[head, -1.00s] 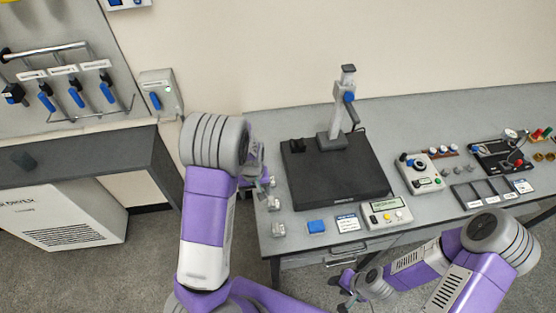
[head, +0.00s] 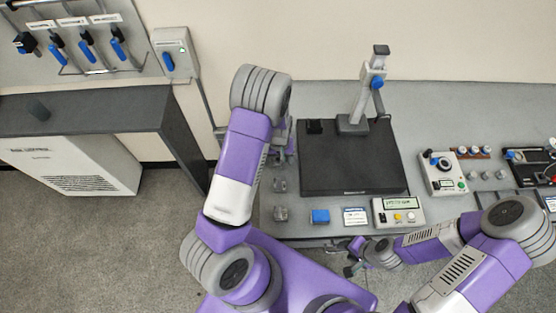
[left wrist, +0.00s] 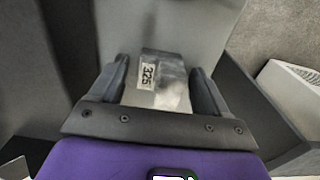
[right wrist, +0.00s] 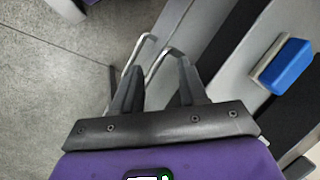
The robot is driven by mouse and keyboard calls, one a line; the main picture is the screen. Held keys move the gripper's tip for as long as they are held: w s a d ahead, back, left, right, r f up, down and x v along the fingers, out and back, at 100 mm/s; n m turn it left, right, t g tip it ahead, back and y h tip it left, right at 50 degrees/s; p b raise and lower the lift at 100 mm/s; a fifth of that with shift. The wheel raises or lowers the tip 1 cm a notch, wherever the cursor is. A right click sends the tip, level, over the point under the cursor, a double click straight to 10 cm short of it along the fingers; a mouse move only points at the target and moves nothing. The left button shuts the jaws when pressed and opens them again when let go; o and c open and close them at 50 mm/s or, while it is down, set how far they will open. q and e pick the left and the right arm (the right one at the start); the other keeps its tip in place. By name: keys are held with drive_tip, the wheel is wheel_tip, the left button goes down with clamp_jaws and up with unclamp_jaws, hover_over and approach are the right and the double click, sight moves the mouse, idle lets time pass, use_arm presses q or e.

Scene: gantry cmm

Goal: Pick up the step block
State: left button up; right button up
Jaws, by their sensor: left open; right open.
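A metallic grey block (left wrist: 158,85) with a "325" label shows in the left wrist view, and I take it to be the step block. It lies between the fingers of my left gripper (left wrist: 160,68), which are open on either side of it. In the head view my left arm hides most of that gripper and the block. Other small grey blocks (head: 281,214) sit at the left end of the bench (head: 300,228). My right gripper (right wrist: 158,65) is open and empty, near a bent metal handle (right wrist: 152,52) at the bench front.
A black plate (head: 350,182) with a stand (head: 365,100) is on the bench. A blue block (head: 320,216), a small card (head: 355,217) and a display box (head: 398,212) line the front edge. A dark side table (head: 80,110) stands at left.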

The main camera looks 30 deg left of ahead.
use_arm(q)
drive_tip(key=shift+w, duration=0.1)
drive_tip(key=c, duration=1.2)
drive_tip(key=shift+r, duration=0.1)
